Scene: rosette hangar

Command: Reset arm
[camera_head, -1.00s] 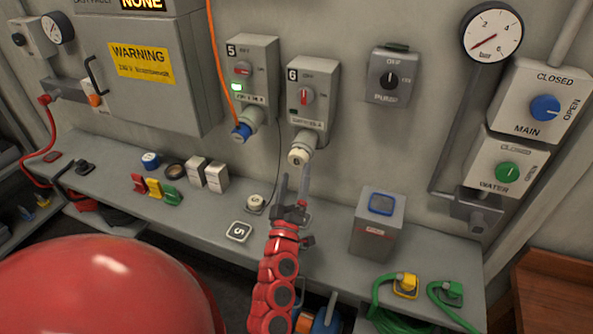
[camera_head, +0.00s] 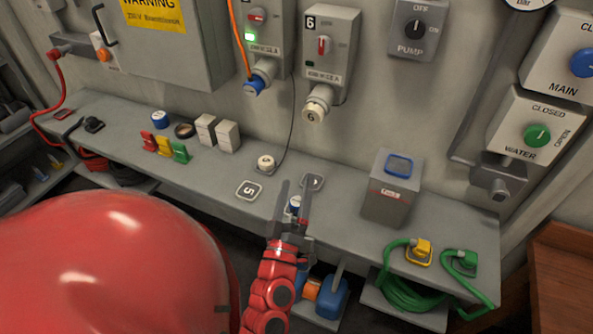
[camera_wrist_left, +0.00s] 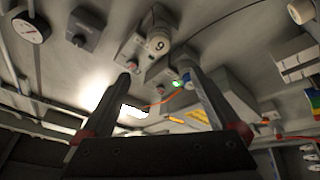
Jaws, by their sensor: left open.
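My left arm is red and comes up from the bottom in the head view. My left gripper (camera_head: 295,188) points up, in front of the bench edge as seen, with its two dark fingers apart. In the left wrist view, the left gripper (camera_wrist_left: 158,88) also shows spread fingers with nothing held between them. A small blue and white thing (camera_head: 294,204) shows between the fingers in the head view; it looks to be behind them, and I cannot tell what it is. My right gripper is in neither view.
The grey bench (camera_head: 335,213) runs along the wall. Socket box 6 (camera_head: 329,45) and a pump switch (camera_head: 417,28) hang above.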

